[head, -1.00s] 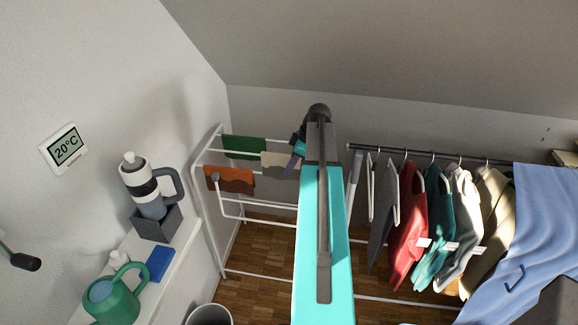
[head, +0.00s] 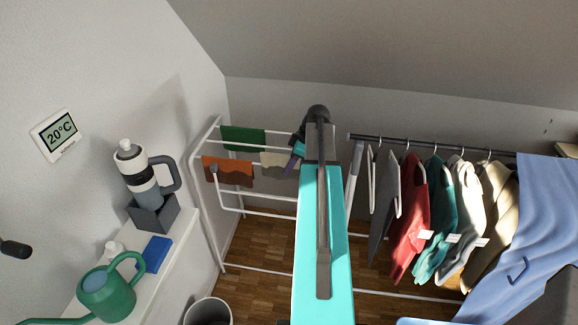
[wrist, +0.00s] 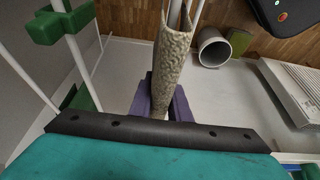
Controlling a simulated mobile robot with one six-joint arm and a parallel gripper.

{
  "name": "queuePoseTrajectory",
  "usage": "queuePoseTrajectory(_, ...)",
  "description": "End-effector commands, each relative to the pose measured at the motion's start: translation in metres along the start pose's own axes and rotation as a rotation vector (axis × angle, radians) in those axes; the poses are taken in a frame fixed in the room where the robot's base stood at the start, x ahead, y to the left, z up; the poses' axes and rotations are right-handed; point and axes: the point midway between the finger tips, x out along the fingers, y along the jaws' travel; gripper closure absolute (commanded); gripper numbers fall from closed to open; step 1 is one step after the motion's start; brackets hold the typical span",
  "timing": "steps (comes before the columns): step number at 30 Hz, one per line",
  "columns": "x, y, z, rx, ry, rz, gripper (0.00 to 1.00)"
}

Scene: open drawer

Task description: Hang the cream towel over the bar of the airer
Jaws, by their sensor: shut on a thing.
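The cream towel (head: 274,165) shows in the head view just left of my gripper (head: 298,152), level with the airer's bars. My gripper is shut on the towel's near end. In the wrist view the towel (wrist: 173,55) runs away from between the purple fingers (wrist: 163,98) as a narrow, curled strip. White rods pass close to its far end. I cannot tell whether it touches or lies over a bar. The white airer (head: 222,205) stands at the back left, its right part partly hidden by my arm.
A green cloth (head: 243,139) and an orange-brown cloth (head: 228,170) hang on airer bars to the left. A rail of hanging clothes (head: 410,220) stands to the right. A shelf (head: 170,245) with a watering can (head: 106,292) is at left. A bin (head: 208,312) stands on the floor.

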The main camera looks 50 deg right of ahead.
Motion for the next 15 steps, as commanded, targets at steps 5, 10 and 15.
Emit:
queuePoseTrajectory(5,0.009,0.0,0.004,0.0,0.0,0.0,1.0)
queuePoseTrajectory(10,0.016,0.0,0.007,0.0,0.0,0.0,1.0)
queuePoseTrajectory(15,0.023,0.0,0.01,0.0,0.0,0.001,1.0)
